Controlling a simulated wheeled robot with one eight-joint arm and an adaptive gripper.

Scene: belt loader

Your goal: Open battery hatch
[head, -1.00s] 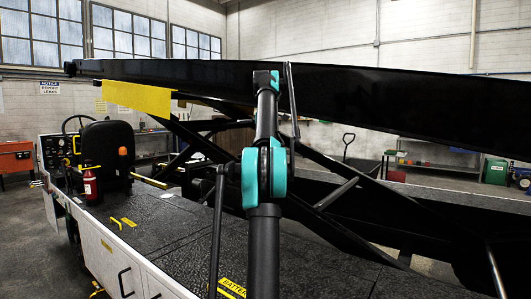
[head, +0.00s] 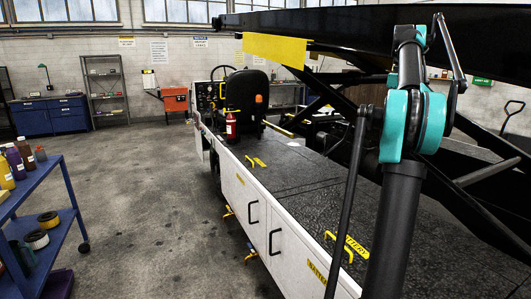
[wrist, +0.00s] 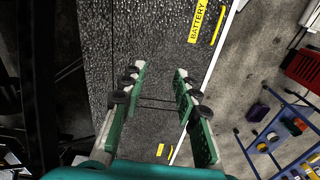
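The black textured deck of the belt loader (head: 290,180) carries a yellow BATTERY label (head: 357,247) with a yellow handle (head: 340,247) beside it, near the deck's outer edge. In the wrist view, the BATTERY label (wrist: 198,20) and the yellow bar handle (wrist: 219,24) are at the top. The battery hatch lies flush and looks closed; its full outline is unclear. My gripper (wrist: 160,76) is open and empty above the deck, its fingers wide apart. The label and handle lie up and to the right of the fingertips. My gripper is outside the head view.
A blue cart (head: 45,215) with bottles stands at the left; it also shows at the right of the wrist view (wrist: 278,150). The floor (head: 140,200) between cart and loader is clear. A seat (head: 247,95), a fire extinguisher (head: 231,126) and the black conveyor boom (head: 330,22) rise above the deck.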

